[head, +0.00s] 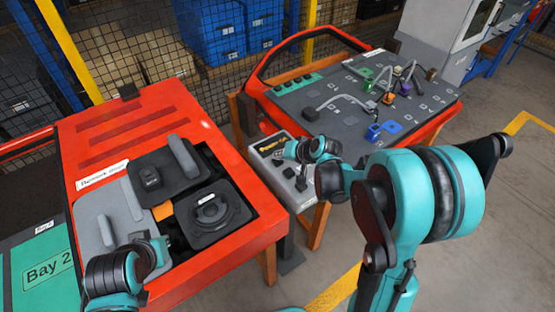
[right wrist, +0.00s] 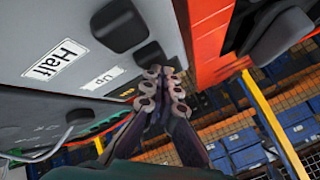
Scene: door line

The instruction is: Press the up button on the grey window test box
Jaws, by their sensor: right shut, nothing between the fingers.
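The grey window test box (head: 262,146) stands between the red door bench and the black panel table. In the right wrist view its grey face (right wrist: 40,28) carries a "Half" label (right wrist: 54,60) and an "Up" label (right wrist: 102,79). A black button (right wrist: 150,57) lies in line with the "Up" label, partly behind my fingertips. My right gripper (head: 290,150) is over the box; in the right wrist view its fingers (right wrist: 164,84) are shut, empty and close to that button. I cannot tell whether they touch it. My left gripper (head: 152,250) is over the red bench, its fingers unclear.
Another black button (right wrist: 118,25) sits by the "Half" label. The red bench (head: 200,108) with black parts is left of the box. The dark panel table (head: 340,115), with cables and connectors, is behind right. Open floor (head: 510,205) lies at the right.

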